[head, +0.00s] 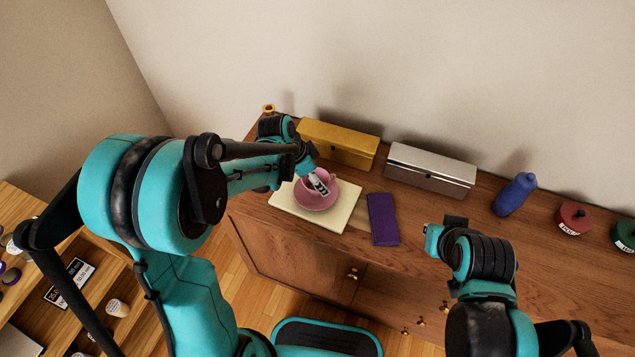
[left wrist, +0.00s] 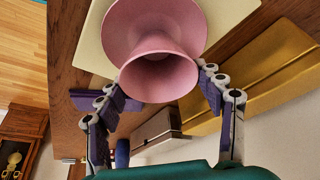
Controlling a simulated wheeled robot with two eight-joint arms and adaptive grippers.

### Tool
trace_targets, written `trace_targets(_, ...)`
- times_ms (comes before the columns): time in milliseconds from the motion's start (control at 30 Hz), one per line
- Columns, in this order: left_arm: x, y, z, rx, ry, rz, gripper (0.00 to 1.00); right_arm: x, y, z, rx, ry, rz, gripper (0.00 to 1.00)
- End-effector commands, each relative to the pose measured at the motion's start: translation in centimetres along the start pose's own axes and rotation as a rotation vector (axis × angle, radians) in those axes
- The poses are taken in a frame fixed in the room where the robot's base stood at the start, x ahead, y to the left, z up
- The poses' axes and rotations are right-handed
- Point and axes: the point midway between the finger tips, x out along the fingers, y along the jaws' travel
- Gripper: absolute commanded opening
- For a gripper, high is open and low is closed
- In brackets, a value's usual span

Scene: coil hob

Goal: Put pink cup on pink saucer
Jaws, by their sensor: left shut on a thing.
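The pink saucer (head: 312,203) lies on a cream square board on the cabinet top. It also shows behind the cup in the left wrist view (left wrist: 116,30). My left gripper (head: 319,184) is over the saucer. In the left wrist view, its fingers (left wrist: 160,82) are on both sides of the pink cup (left wrist: 158,80) and shut on it. The cup's mouth faces that camera, and its base is toward the saucer. I cannot tell whether they touch. My right gripper (head: 432,241) is off to the right, away from both; its fingers are not clear.
The cream board (head: 341,218) has a purple flat block (head: 383,219) to its right. A gold box (head: 338,145) and a silver box (head: 430,171) stand behind. A blue bottle (head: 515,195) and a red pot (head: 573,219) stand farther right. The cabinet's front right is clear.

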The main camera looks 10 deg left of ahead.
Motion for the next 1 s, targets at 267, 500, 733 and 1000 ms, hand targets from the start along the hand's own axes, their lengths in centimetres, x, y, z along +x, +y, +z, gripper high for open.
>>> trace_targets(267,1.1,0.0,0.5,0.000,0.000,0.000,0.34,0.5,0.0,0.3,0.000,0.000,0.000,0.00)
trace_targets(500,1.5,0.0,0.6,0.000,0.000,0.000,0.81,0.7,0.0,0.5,0.000,0.000,0.000,0.00)
trace_targets(733,1.4,0.0,0.6,0.000,0.000,0.000,0.88,0.7,0.0,0.5,0.000,0.000,0.000,0.00)
trace_targets(1000,0.1,0.0,0.4,-0.002,0.000,-0.001,0.88,0.1,0.0,0.1,0.000,0.000,0.000,0.00)
